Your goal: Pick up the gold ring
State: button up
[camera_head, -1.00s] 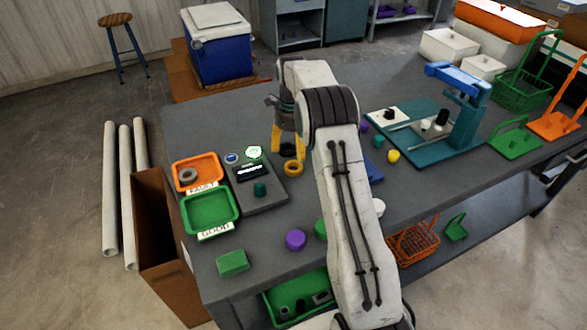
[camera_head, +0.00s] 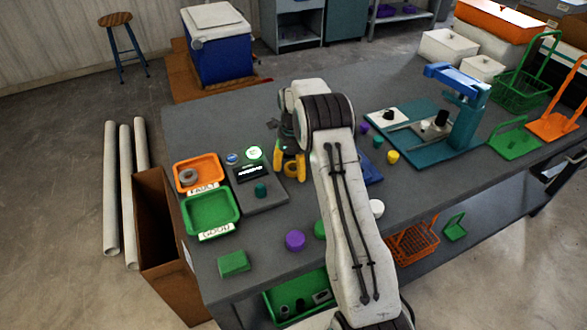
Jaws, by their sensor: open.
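The gold ring (camera_head: 291,169) lies on the grey workbench, just right of the dark display unit, and is partly hidden by my gripper. My gripper (camera_head: 290,174) points down at it with its yellow fingers open. One finger is on the left and one on the right of the ring in the picture. The similar yellow colours make it hard to tell whether the fingers touch the ring.
An orange tray (camera_head: 187,160) holding a grey ring and a green tray (camera_head: 186,205) stand left of the display unit (camera_head: 262,195). A purple piece (camera_head: 295,240) and a green block (camera_head: 233,263) lie nearer the front. A teal fixture (camera_head: 465,120) stands right.

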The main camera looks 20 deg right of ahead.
jog(key=c, duration=1)
jog(key=shift+r, duration=0.15)
jog(key=shift+r, duration=0.5)
notch_tip(320, 180, up, 3)
jog(key=shift+b, duration=0.45)
jog(key=shift+c, duration=0.2)
jog(key=s+a+r, duration=0.2)
jog(key=s+r, duration=0.6)
jog(key=s, duration=0.3)
jog(key=shift+s+r+p, duration=0.3)
jog(key=shift+s+p, duration=0.1)
jog(key=shift+p, duration=0.05)
jog(key=shift+p, duration=0.3)
